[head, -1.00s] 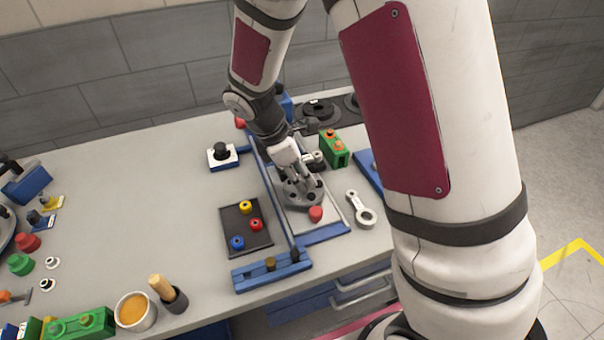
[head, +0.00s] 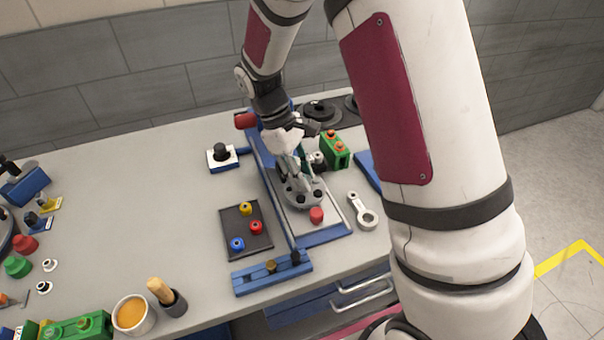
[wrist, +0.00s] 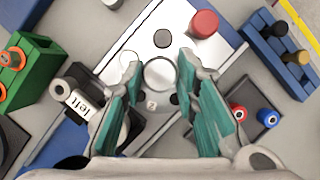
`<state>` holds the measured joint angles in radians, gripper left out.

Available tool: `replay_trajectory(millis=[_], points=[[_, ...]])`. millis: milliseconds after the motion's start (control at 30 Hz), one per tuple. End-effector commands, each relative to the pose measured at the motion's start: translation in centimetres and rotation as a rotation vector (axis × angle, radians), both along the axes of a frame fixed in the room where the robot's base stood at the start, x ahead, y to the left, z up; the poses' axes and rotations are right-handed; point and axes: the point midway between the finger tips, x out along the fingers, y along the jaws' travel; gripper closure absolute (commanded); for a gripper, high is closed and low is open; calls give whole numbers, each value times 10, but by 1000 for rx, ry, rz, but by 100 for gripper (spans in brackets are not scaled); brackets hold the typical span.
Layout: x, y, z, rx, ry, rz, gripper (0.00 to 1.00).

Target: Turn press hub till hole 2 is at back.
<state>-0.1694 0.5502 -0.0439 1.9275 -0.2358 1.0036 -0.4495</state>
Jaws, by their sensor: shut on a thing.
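The press hub (head: 302,196) is a grey round plate with dark holes, inside the blue-edged fixture on the bench. The wrist view shows its pale round centre (wrist: 158,74) between my fingertips. A small tag that reads 2 (wrist: 152,105) lies below that centre, on the side away from the red cylinder, beside a dark hole. My gripper (wrist: 159,70) points down and is shut on the press hub's centre; it also shows in the head view (head: 303,178). The fingers hide parts of the hub's rim and side holes.
A red cylinder (head: 316,215) stands in front of the hub. A green block (head: 335,151) is behind it to the right. A dark tray (head: 240,240) with coloured pegs lies left of the blue rail. A metal link (head: 362,211) lies to the right.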

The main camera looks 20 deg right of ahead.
Motion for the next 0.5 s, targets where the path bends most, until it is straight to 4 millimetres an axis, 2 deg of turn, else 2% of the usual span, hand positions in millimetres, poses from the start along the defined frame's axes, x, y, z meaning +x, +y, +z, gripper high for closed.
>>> replay_trajectory(millis=[500], points=[[0,0,0,0,-1,-32,100]])
